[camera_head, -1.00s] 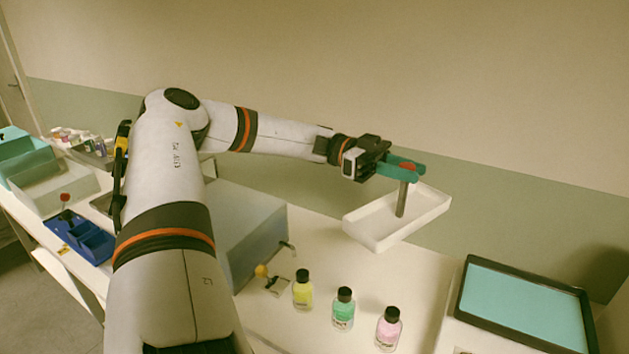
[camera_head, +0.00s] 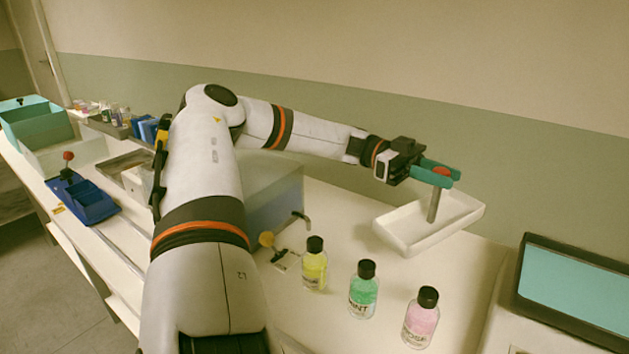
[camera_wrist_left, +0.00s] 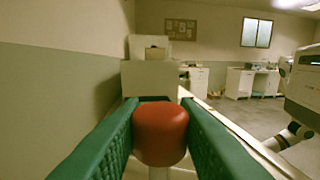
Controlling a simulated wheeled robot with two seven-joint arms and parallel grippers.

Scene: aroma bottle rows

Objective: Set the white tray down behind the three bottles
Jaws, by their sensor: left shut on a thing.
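The white tray (camera_head: 400,236) is shallow and rectangular, with a grey upright post topped by a red knob (camera_head: 441,172). My left gripper (camera_head: 436,173), with green fingers, is shut on the red knob. In the left wrist view the knob (camera_wrist_left: 161,133) sits between both green fingers. The tray is behind the bottles as seen from the head; whether it touches the table I cannot tell. The yellow bottle (camera_head: 314,268), green bottle (camera_head: 362,293) and pink bottle (camera_head: 421,322) stand upright in a row with black caps. My right gripper is not in view.
A dark-framed teal panel (camera_head: 575,290) is at the right. The wall is close behind.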

